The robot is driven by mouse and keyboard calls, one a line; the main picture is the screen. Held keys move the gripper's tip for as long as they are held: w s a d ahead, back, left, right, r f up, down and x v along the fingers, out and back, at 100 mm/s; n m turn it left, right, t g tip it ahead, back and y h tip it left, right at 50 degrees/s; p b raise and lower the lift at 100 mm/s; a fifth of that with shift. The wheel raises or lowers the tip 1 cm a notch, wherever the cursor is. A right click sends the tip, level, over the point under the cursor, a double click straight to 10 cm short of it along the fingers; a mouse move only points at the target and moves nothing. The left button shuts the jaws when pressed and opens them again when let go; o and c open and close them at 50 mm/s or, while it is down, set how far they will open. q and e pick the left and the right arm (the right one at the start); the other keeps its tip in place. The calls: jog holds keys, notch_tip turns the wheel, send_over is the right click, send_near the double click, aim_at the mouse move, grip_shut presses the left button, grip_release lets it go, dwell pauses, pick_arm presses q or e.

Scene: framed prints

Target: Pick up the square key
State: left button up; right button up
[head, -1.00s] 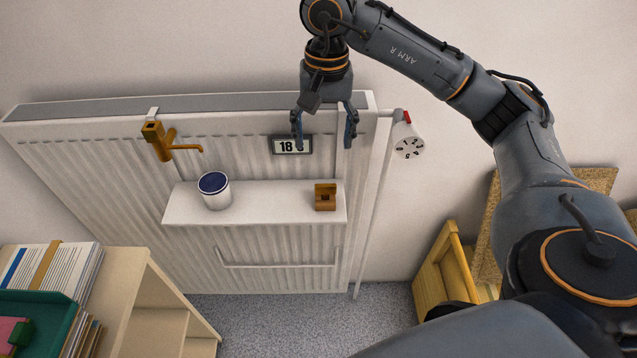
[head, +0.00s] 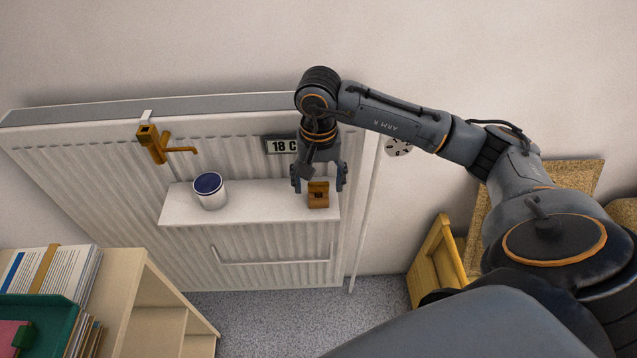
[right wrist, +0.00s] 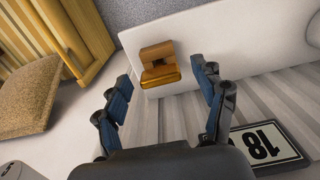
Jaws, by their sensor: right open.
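The small brown-orange block with a square notch (head: 318,201), which I take to be the square key, stands near the right end of the white shelf (head: 250,206) on the radiator. In the right wrist view the block (right wrist: 157,54) shows a dark gap and a shiny golden front part. My right gripper (head: 319,184) points down with its fingers spread on either side of the block. In the right wrist view the open gripper (right wrist: 162,76) has the block between and just beyond its fingertips, with nothing held. My left gripper is not in view.
A white cup with a dark blue top (head: 210,191) stands left on the shelf. A brass tap-like piece (head: 153,144) hangs from the radiator (head: 100,160). An "18 C" display (head: 281,146) is behind my right gripper. The shelf's middle is clear.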

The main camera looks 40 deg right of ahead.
jog(key=shift+f, duration=0.55)
jog(key=c, duration=1.2)
jog(key=shift+c, duration=0.2)
